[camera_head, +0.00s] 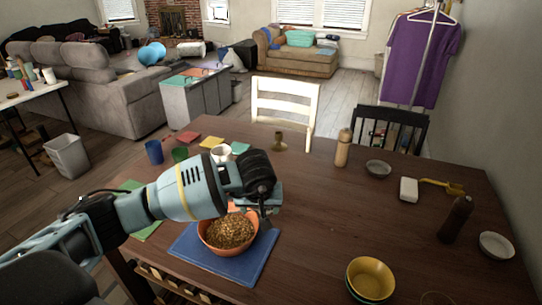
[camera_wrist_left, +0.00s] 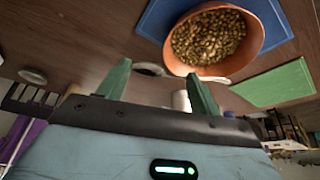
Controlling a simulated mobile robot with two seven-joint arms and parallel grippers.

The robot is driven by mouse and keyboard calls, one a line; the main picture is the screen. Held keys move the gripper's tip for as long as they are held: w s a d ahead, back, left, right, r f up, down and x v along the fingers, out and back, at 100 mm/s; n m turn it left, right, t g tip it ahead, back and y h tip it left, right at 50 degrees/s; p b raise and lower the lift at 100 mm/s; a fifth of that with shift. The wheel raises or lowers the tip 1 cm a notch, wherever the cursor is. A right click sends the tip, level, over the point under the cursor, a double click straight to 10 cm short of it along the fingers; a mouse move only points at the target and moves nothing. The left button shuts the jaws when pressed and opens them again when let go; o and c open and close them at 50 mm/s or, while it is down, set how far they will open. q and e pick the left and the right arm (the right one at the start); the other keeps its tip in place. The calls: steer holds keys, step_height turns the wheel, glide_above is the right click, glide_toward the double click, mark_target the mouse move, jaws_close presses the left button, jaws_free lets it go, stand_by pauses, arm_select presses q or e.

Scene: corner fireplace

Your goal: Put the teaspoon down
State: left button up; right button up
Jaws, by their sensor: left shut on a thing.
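My left gripper (camera_head: 264,208) is over the near-left part of the table, at the right rim of an orange bowl (camera_head: 203,236). The bowl, full of brown grainy food, sits on a blue mat (camera_head: 190,254). In the left wrist view the two green fingers of this gripper (camera_wrist_left: 158,80) show below the bowl (camera_wrist_left: 258,36), shut on a thin thing. I take it as the teaspoon, but its outline cannot be made out clearly. My right gripper is not in view.
A yellow bowl (camera_head: 371,278) stands at the near edge. A yellow scoop-like thing (camera_head: 440,184), a white block (camera_head: 408,189), a dark bottle (camera_head: 457,219) and small dishes stand at the right. Cups (camera_head: 154,152) and coloured squares lie beyond my arm. The table's middle (camera_head: 325,210) is clear.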

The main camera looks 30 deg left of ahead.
arm_select(q)
steer(key=s+d+f+m, duration=0.1)
steer(key=s+f, duration=0.1)
steer(key=s, duration=0.5)
steer(key=s+d+f+m+h+p, duration=0.1)
steer(key=s+d+f+m, duration=0.1)
steer(key=s, duration=0.5)
steer(key=s+d+f+m, duration=0.2)
steer(key=s+f, duration=0.1)
steer(key=s, duration=0.4)
steer(key=shift+s+d+f+t+h, duration=0.15)
steer(key=shift+d+f+t+h, duration=0.15)
steer(key=shift+f+h, duration=0.1)
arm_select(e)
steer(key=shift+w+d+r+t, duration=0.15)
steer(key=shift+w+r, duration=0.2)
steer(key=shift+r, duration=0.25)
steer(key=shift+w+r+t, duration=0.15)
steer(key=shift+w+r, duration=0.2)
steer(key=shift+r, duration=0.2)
